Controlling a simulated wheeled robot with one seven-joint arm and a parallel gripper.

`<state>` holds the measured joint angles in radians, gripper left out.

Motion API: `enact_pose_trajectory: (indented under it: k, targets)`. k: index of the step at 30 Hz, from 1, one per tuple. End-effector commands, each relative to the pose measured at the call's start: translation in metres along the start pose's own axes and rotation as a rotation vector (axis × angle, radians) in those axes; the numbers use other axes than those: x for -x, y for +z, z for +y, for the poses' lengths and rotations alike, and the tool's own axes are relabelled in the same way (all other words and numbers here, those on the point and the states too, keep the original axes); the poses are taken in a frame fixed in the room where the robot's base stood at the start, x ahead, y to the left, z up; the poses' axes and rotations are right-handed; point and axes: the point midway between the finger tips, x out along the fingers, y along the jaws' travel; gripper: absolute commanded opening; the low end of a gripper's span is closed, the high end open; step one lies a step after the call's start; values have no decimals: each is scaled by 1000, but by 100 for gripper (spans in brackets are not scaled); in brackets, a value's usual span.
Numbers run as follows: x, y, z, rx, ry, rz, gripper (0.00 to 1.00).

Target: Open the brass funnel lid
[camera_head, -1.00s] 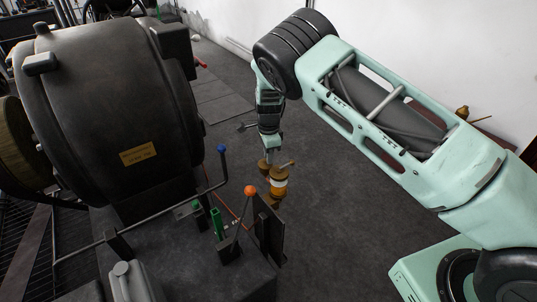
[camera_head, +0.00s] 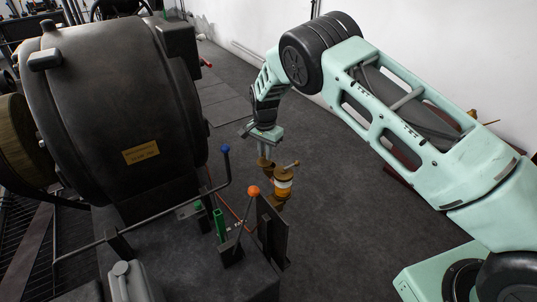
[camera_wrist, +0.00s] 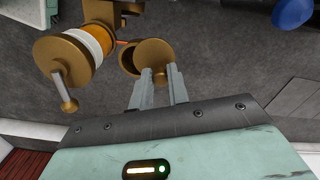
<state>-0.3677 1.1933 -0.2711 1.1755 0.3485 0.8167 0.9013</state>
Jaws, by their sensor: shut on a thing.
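A brass lubricator (camera_head: 283,185) with a pale band stands behind the orange-knobbed lever. Its brass body and side handle show at upper left in the wrist view (camera_wrist: 62,60). Beside it is a small brass funnel cup (camera_wrist: 127,62) with a dark opening showing. The round brass funnel lid (camera_wrist: 152,52) stands tilted up at the cup's right edge, apart from part of the rim. My gripper (camera_wrist: 160,78) is shut on the lid's small brass tab, between its two grey fingers. In the head view my gripper (camera_head: 264,152) is just above the funnel, too small for detail.
A big dark dynamo housing (camera_head: 120,110) fills the left. Floor (camera_head: 345,215) to the right is clear.

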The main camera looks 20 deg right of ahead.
Motion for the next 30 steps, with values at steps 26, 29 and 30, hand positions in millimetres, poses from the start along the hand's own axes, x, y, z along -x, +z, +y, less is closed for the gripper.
enact_pose_trajectory:
  k: [26, 29, 30]
  targets:
    - [1, 24, -28, 792, -2, 0, 0]
    - [1, 27, -29, 853, -1, 1, 0]
    - [1, 28, -30, 875, -2, 1, 0]
